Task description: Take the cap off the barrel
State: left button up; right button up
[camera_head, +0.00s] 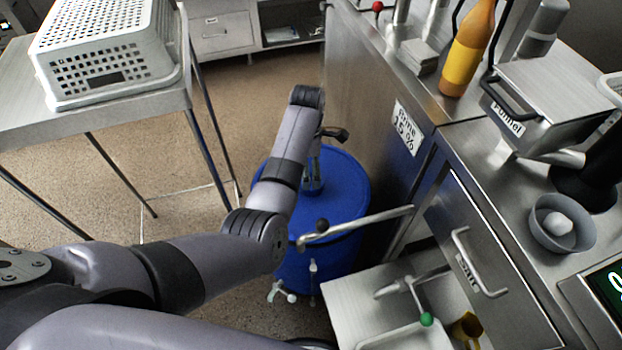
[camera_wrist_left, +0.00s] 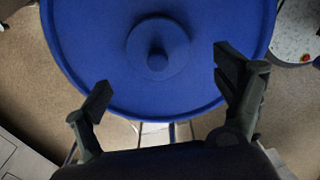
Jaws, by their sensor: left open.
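The blue barrel (camera_head: 348,190) stands on the floor beside the steel counter, partly hidden behind my left arm in the head view. In the left wrist view the barrel's round lid (camera_wrist_left: 95,45) fills the upper part. Its cap (camera_wrist_left: 158,48), a raised blue disc with a small knob, sits on the middle of the lid. My left gripper (camera_wrist_left: 165,80) is open and empty, its two fingers spread apart. In that view the cap appears beyond and between the fingertips, and neither finger touches it. My right gripper is not in view.
A steel handle (camera_head: 355,225) reaches across the near side of the barrel. The steel counter (camera_head: 375,90) is close on the right. A table with a white perforated basket (camera_head: 105,60) stands at upper left. A tray with a green-knobbed lever (camera_head: 426,319) is at lower right.

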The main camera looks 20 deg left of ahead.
aim_at(311, 177)
pick_arm(q)
notch_tip(311, 177, down, 5)
jog(key=shift+w+d+r, duration=0.1)
jog(key=shift+r, duration=0.05)
jog(key=c, duration=1.2)
